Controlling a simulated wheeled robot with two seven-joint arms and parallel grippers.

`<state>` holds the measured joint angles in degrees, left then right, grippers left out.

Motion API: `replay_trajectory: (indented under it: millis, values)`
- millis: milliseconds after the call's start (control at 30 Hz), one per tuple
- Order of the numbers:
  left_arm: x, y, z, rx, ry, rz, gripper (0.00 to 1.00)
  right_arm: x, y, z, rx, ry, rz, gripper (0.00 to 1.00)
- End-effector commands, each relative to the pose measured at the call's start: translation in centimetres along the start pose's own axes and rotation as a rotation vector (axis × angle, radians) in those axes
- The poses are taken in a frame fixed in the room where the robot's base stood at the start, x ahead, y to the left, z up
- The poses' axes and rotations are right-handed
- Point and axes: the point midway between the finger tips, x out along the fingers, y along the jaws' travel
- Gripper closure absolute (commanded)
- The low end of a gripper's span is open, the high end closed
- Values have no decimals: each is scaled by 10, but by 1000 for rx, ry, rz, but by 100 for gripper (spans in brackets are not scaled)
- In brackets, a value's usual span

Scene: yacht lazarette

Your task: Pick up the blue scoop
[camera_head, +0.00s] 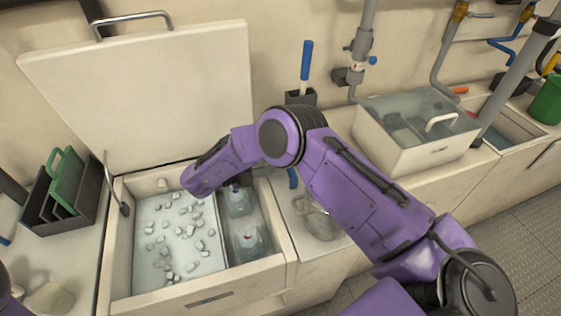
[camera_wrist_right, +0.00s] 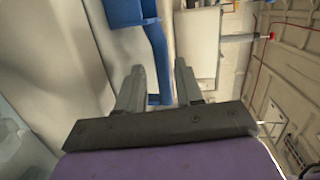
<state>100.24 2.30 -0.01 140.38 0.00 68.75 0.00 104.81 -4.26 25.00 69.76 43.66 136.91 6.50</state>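In the right wrist view, the blue scoop (camera_wrist_right: 125,12) is at the top left, partly cut off by the picture edge. Its narrow blue handle runs down between the fingers of my right gripper (camera_wrist_right: 159,75). The fingers are apart, with a gap visible beside the handle. In the head view my right arm hides the gripper. A small blue piece (camera_head: 292,178) shows under my right arm there, right of the ice bin; I cannot tell whether it is part of the scoop. My left gripper is not in view.
The open ice bin (camera_head: 288,246) holds ice and bottles, its lid (camera_head: 150,90) raised behind. A blue-handled tool (camera_head: 306,60) stands in a dark holder (camera_head: 301,97). A clear jug (camera_head: 318,222) stands right of the bin. A clear-lidded box (camera_head: 432,152) is farther right.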

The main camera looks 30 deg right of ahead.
Motion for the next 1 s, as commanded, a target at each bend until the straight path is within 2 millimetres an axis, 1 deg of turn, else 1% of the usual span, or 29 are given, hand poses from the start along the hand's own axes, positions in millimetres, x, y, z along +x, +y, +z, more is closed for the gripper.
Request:
replay_trajectory:
  millis: [33, 100, 167, 267, 367, 433, 533, 733, 767, 800, 833, 867, 1000]
  values:
    - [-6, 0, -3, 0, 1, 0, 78, 10, -4, 0, -2, 3, 1, 64]
    - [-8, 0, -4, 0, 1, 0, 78, 20, -3, -1, -3, 3, 1, 64]
    - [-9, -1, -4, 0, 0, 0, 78, 26, -3, -1, -3, 1, 0, 64]
    - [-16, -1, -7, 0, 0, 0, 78, 39, -3, -4, -3, 2, 0, 64]
    - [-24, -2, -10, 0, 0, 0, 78, 58, -2, -10, -4, 3, 0, 64]
    - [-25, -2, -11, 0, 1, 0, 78, 70, 0, -10, -2, 3, 1, 64]
    - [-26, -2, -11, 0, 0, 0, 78, 78, 1, -9, -1, 0, 0, 64]
    - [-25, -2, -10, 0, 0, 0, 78, 80, 2, -9, 0, -1, 0, 64]
    - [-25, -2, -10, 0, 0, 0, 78, 79, 2, -9, 0, -1, 0, 71]
    - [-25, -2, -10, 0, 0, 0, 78, 79, 2, -9, 0, -1, 0, 84]
    - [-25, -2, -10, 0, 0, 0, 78, 79, 2, -9, 0, -1, 0, 94]
    - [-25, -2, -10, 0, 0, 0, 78, 79, 2, -9, 0, -1, 0, 99]
    - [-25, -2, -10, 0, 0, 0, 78, 79, 2, -9, 0, -1, 0, 100]
